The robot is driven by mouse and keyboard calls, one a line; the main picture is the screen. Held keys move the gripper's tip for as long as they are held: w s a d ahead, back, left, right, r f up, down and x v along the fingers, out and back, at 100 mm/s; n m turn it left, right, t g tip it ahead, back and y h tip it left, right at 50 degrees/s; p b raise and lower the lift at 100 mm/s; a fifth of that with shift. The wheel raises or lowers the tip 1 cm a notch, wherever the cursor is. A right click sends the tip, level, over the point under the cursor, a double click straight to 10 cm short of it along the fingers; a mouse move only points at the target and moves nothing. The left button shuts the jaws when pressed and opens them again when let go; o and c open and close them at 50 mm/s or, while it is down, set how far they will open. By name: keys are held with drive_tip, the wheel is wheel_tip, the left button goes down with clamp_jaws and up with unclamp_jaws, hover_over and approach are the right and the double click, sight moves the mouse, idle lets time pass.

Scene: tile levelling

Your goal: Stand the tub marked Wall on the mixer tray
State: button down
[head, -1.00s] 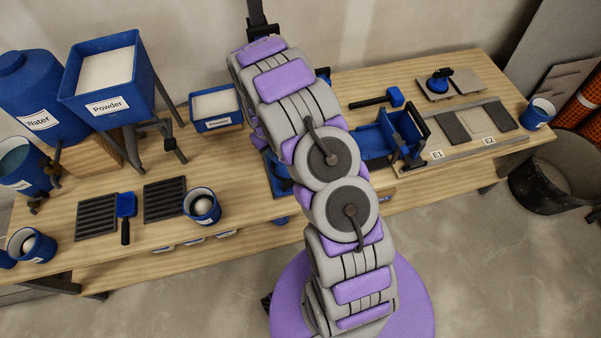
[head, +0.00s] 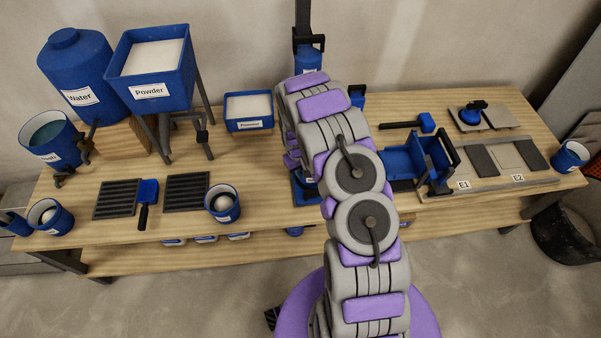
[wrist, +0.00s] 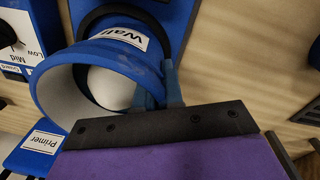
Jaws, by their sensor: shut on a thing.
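The tub marked Wall (wrist: 115,75) is blue, with a white label and a pale round lump inside. In the wrist view my gripper (wrist: 162,92) is shut on its wall near the rim. A blue plate with a black ring (wrist: 172,10), which looks like the mixer tray, shows beyond the tub in the wrist view. The tub covers part of it; I cannot tell whether they touch. My arm hides most of the mixer in the head view.
A powder bin (head: 248,112) stands left of my arm. Another tub (head: 223,204) stands near the bench's front. Bare bench (head: 270,200) lies between.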

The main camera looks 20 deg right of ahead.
drive_tip(key=shift+d+f, duration=0.1)
drive_tip(key=shift+f, duration=0.35)
drive_tip(key=shift+d, duration=0.65)
drive_tip(key=c, duration=1.6)
unclamp_jaws()
drive_tip(key=shift+d, duration=0.45)
drive_tip(key=shift+o, duration=1)
drive_tip(key=shift+a, duration=0.1)
drive_tip(key=shift+o, duration=0.6)
drive_tip(key=shift+a, duration=0.85)
drive_tip(key=shift+d, duration=0.6)
drive_tip(key=shift+d+r, duration=0.1)
drive_tip(key=shift+r, duration=0.3)
wheel_tip(320, 180, up, 17)
drive_tip(key=s+a+p, duration=0.2)
drive_tip(key=p, duration=0.1)
drive_tip(key=s+a+r+m, duration=0.1)
drive_tip(key=s+a+r, duration=0.3)
drive_tip(key=s+r, duration=0.7)
drive_tip(key=s+a+r, duration=0.2)
drive_tip(key=s+r, duration=0.2)
drive_tip(key=s, duration=0.4)
drive_tip(key=s+a+r+g, duration=0.1)
drive_tip(key=s+a+r, duration=0.1)
drive_tip(key=s+r, duration=0.3)
drive_tip(key=s+a+r, duration=0.2)
drive_tip(key=s+r, duration=0.3)
drive_tip(key=s, duration=0.8)
drive_tip(key=shift+s+r+g+y, duration=0.15)
drive_tip(key=shift+g+y, duration=0.25)
